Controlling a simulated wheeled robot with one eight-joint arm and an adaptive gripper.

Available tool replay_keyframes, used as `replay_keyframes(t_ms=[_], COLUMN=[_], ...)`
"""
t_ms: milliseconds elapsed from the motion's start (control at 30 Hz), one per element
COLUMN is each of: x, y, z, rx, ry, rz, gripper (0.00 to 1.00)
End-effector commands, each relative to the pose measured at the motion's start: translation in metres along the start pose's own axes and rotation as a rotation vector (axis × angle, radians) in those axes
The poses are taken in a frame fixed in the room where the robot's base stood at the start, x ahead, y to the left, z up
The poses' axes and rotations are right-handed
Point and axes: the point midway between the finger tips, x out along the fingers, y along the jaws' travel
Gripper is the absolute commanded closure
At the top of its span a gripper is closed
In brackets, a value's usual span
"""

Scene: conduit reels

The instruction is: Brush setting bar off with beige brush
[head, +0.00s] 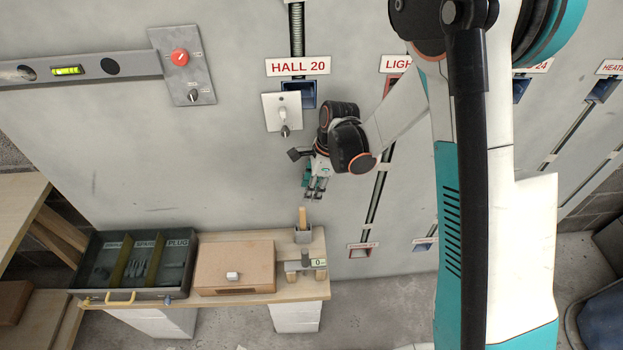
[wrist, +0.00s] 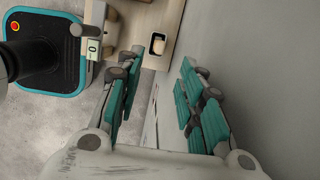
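A beige brush handle (head: 302,216) stands upright in a small grey cup (head: 303,236) at the right end of the bench. Its beige top also shows in the cup in the wrist view (wrist: 158,46); any bristles are hidden. My gripper (head: 315,194) is above the cup, pointing down, its fingers apart and empty. In the wrist view the teal finger pads of my gripper (wrist: 158,98) stand wide apart. A grey bar (head: 296,267) with a "0" tag, apparently the setting bar, rests near two wooden blocks in front of the cup. It also shows in the wrist view (wrist: 88,28).
A brown box (head: 235,260) with a small white block on it sits left of the bar. A grey compartment tray (head: 110,290) is further left. The wall panel with a switch plate (head: 283,110) and conduit runs rises close behind the gripper.

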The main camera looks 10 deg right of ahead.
Motion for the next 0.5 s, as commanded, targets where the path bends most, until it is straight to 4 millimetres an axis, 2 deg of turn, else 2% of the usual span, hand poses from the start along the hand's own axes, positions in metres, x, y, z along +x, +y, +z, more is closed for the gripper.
replay_keyframes(t_ms=[267,500], x=[0.018,0.043], y=[0.000,0.000], z=[-0.001,-0.001], rx=[-0.002,-0.002], ry=[0.000,0.000], rz=[-0.001,-0.001], gripper=[0.65,0.65])
